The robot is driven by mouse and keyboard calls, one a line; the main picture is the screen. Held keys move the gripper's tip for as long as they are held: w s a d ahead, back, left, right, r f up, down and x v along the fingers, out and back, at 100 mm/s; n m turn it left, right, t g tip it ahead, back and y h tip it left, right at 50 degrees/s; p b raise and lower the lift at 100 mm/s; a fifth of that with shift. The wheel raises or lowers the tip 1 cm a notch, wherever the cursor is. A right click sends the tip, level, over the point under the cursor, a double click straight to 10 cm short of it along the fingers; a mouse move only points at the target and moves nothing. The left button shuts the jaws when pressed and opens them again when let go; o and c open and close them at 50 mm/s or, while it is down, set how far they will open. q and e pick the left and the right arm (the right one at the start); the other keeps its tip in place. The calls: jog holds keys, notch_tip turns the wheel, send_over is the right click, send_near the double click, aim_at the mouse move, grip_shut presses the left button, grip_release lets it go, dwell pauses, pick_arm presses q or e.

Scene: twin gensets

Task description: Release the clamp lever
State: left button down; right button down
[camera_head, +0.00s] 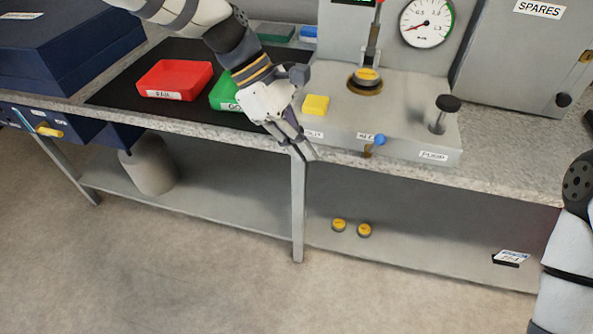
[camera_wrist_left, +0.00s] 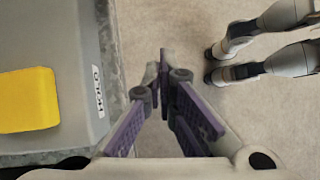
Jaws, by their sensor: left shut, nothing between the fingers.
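The clamp (camera_head: 373,42) stands upright on the grey test fixture (camera_head: 410,115). Its red-tipped lever (camera_head: 379,4) is cut off by the top edge of the head view. Below the clamp a yellow-topped round part (camera_head: 367,76) sits in a seat. My left gripper (camera_head: 309,154) is shut and empty, pointing down at the bench's front edge, left of and below the clamp. In the left wrist view its fingers (camera_wrist_left: 163,72) meet over the floor, right of the yellow block (camera_wrist_left: 28,100). My right arm shows at the right edge; its gripper is out of view.
The fixture carries the yellow block (camera_head: 315,104), a blue-knobbed lever (camera_head: 379,140), a black-topped pump knob (camera_head: 447,104) and a gauge (camera_head: 427,22). A red tray (camera_head: 175,79) and a green tray (camera_head: 222,92) lie left. A grey SPARES cabinet (camera_head: 520,60) stands right.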

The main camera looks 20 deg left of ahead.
pick_arm(q)
jog(key=shift+m, duration=0.5)
jog(key=shift+s+f, duration=0.3)
jog(key=shift+f, duration=0.35)
jog(key=shift+s+f, duration=0.3)
jog(key=shift+f, duration=0.3)
jog(key=shift+s+f, duration=0.3)
jog(key=shift+f, duration=0.35)
jog(key=shift+a, duration=0.1)
